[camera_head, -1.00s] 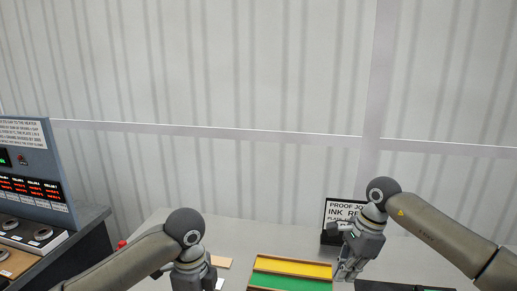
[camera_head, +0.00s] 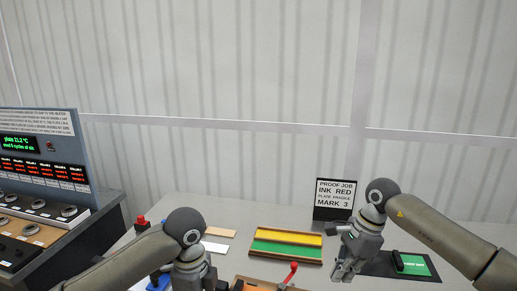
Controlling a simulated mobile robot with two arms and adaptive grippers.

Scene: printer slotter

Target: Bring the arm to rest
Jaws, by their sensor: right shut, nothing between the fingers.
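My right gripper (camera_head: 344,272) hangs above the table, pointing down, at the right of the yellow and green tray. It is shut with nothing between its fingers. My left gripper (camera_head: 196,278) is at the bottom of the view. Its fingers are cut off by the lower edge, so I cannot see whether it is open or shut.
A wooden tray with yellow and green strips (camera_head: 287,238) lies mid-table. A black sign (camera_head: 336,194) reads "PROOF JOB INK RED PLATE FRAGILE MARK 3". A red-handled device (camera_head: 290,273) is at the bottom. A control console (camera_head: 40,150) stands left. A dark mat (camera_head: 380,264) lies right.

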